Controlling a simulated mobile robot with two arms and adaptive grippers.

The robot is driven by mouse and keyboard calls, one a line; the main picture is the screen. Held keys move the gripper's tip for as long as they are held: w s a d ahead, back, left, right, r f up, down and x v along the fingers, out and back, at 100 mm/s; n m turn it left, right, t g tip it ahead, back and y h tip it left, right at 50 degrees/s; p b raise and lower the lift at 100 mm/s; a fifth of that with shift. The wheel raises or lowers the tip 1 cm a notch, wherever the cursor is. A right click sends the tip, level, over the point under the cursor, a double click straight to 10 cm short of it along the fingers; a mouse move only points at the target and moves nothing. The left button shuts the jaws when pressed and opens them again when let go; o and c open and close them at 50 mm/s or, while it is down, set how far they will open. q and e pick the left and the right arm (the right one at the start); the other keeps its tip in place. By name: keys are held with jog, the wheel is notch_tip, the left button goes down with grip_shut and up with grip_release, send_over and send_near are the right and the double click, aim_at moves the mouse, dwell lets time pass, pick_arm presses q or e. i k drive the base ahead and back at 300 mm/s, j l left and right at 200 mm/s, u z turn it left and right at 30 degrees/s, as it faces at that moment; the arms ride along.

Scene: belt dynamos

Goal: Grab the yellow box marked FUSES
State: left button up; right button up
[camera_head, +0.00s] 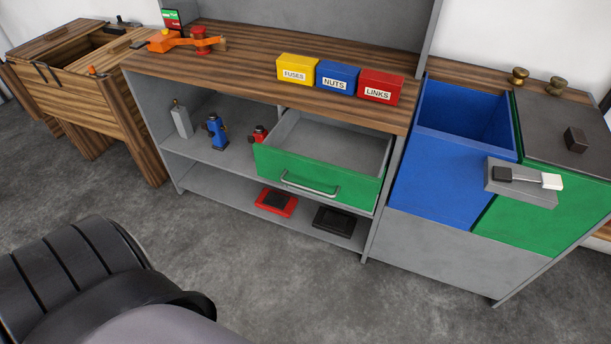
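The yellow box marked FUSES (296,70) stands upright on the wooden worktop (240,62) of the grey workbench, near its front edge. A blue box marked NUTS (336,79) stands just to its right, and a red box marked LINKS (380,87) is right of that. The three boxes form a close row, labels facing me. Neither of my grippers shows in the head view. A dark, ribbed rounded shape and a grey surface fill the lower left; I cannot tell for sure what part they are.
A green drawer (318,178) stands open and empty below the boxes, sticking out over the floor. An orange tool (178,41) lies at the worktop's left. Blue (432,180) and green (530,215) bins are at right. A wooden chest (75,85) stands at left. Grey floor in front is clear.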

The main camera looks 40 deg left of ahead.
aim_at(298, 69)
jog(key=u, duration=0.7)
